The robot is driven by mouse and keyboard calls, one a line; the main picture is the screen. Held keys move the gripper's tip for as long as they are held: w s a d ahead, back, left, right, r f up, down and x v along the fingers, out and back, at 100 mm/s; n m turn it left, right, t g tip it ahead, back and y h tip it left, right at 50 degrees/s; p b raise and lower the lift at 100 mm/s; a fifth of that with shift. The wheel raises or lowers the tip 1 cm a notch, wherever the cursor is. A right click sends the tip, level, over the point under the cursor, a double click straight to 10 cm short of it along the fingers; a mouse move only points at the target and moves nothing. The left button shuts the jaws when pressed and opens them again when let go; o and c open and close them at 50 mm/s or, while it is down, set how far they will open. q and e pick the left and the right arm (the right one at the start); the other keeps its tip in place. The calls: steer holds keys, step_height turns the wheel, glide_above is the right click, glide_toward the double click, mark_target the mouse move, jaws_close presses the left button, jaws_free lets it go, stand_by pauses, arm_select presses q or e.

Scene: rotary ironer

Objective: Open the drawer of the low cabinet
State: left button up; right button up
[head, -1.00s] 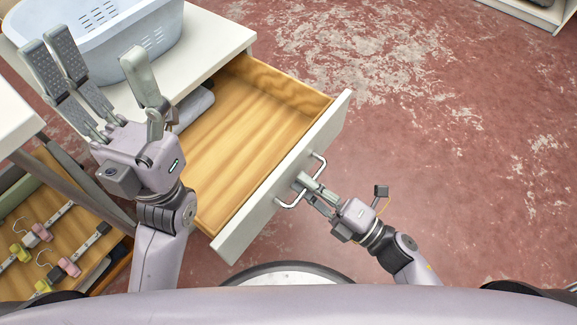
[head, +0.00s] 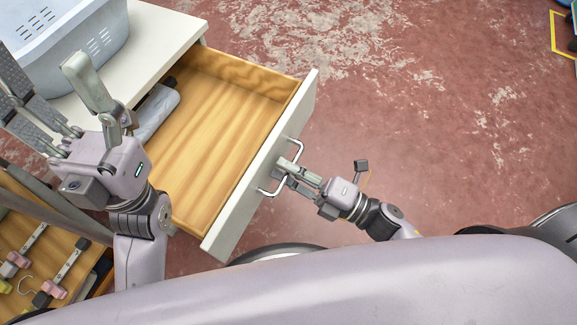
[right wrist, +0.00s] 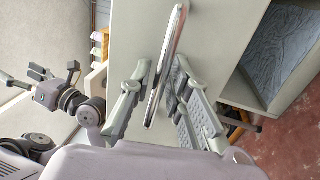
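The drawer (head: 215,120) of the low white cabinet (head: 160,25) is pulled far out, showing its wooden inside. Its white front (head: 262,165) carries a metal bar handle (head: 297,147). My right gripper (head: 287,172) is at the handle. In the right wrist view the handle (right wrist: 168,65) runs between the fingers (right wrist: 162,75), with gaps visible beside it, so they look open around it.
A light blue basket (head: 75,40) stands on the cabinet top. A grey folded cloth (head: 155,112) lies in the back of the drawer. At lower left, a wooden shelf (head: 30,250) holds clip hangers.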

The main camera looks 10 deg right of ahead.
steer(key=shift+s, duration=0.1)
steer(key=v, duration=1.2)
